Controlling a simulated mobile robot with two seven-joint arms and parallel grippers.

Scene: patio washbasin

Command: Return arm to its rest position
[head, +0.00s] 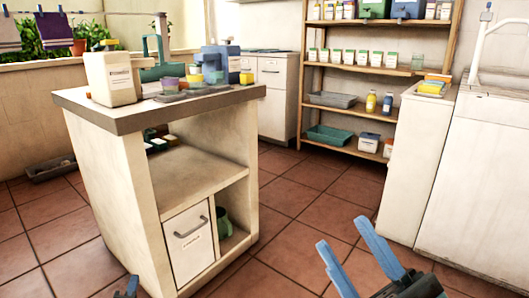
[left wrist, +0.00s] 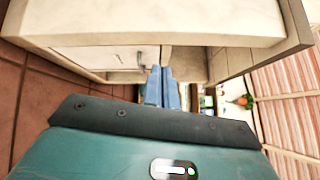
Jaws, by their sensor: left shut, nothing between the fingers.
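My left gripper (head: 130,287) barely shows at the bottom edge of the head view, in front of the island's lower left. In the left wrist view its blue fingers (left wrist: 161,88) are together with nothing between them, and they point toward the island's shelf side. My right gripper (head: 346,256) is at the lower right of the head view, over the tiled floor. Its two blue fingers are spread apart and empty. Most of my left arm is outside the head view.
The stone island (head: 190,110) stands close ahead, carrying a white jug (head: 112,78) and several small containers. Its lower part holds a white drawer (head: 188,245). A wooden shelf rack (head: 378,70) and white cabinet (head: 412,165) stand at the right. Tiled floor between is clear.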

